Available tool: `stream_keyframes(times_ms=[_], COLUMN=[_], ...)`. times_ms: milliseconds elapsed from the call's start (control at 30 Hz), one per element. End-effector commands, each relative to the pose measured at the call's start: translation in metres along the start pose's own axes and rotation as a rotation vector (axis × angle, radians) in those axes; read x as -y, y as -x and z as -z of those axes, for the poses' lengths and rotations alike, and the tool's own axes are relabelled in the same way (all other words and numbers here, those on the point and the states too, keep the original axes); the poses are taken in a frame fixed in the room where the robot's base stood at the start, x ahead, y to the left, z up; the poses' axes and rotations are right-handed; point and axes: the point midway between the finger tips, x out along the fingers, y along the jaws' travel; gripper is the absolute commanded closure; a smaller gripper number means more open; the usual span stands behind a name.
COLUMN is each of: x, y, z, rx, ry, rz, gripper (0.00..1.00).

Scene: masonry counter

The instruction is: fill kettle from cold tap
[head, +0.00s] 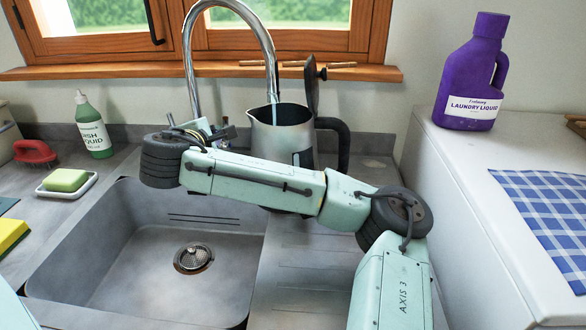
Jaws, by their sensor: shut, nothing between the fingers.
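The steel kettle (282,136) stands upright under the tap, behind my arm. Its dark lid (312,85) is flipped open and its black handle (342,140) faces right. The chrome tap (228,8) arches over, with its outlet above the kettle's mouth. A thin pale-blue stream of water (273,113) runs from the outlet into the kettle. The water level inside cannot be seen. My gripper (226,131) is shut and empty beside the foot of the tap, left of the kettle. My arm partly hides it, the tap's base and the kettle's lower part.
The grey sink (130,285) is empty, with a drain strainer (193,257). Left are a green soap bottle (94,130), a red brush (35,152) and soap on a dish (65,180). Right, a purple laundry bottle (472,75) stands on a white top. Wooden windows are behind.

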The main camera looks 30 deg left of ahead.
Motion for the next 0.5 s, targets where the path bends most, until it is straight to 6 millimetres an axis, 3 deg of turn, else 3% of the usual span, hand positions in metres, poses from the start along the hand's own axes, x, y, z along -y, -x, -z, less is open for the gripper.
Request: stream_keyframes(times_ms=[300, 500], x=[-0.011, -0.005], y=[-0.020, -0.013], z=[-0.004, -0.001], rx=[0.000, -0.003], ry=[-0.001, 0.000], rz=[0.002, 0.000], gripper=[1.00, 1.00])
